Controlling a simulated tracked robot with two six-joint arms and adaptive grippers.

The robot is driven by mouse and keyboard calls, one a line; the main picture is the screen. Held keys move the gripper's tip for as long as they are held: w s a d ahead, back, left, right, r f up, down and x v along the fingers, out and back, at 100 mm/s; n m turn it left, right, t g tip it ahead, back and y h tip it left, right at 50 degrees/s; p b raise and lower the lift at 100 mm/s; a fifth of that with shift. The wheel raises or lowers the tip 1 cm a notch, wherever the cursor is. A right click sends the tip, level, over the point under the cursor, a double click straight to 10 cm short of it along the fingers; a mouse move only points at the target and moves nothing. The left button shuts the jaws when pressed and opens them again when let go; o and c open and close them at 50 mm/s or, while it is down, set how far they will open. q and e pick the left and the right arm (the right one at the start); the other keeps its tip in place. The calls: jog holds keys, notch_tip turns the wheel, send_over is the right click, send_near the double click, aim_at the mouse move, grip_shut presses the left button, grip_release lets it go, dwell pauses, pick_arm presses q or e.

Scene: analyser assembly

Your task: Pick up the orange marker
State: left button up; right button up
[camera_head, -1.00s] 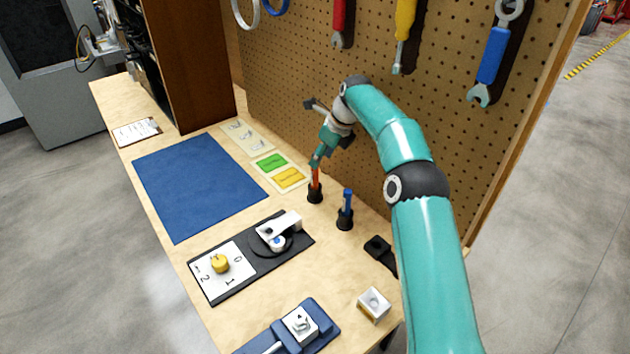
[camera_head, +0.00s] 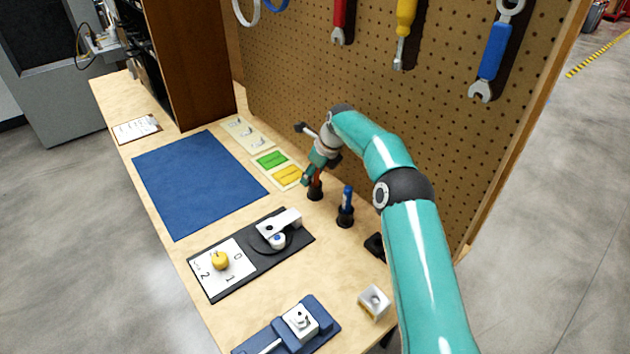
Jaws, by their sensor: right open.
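The orange marker (camera_head: 316,185) stands upright in a small black holder (camera_head: 315,194) near the pegboard. Its upper part is hidden by my right gripper. My right gripper (camera_head: 311,180) points down at the marker, its fingers open and around or just beside it; I cannot tell which. My left gripper is not in view.
A blue marker (camera_head: 347,196) stands in its own black holder (camera_head: 345,216) close to the right. Green and yellow cards (camera_head: 272,160) lie to the left, beside a blue mat (camera_head: 195,180). A switch panel (camera_head: 222,267) lies in front. The pegboard (camera_head: 300,80) rises behind.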

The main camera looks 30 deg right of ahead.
grip_shut()
jog(key=shift+r, duration=0.1)
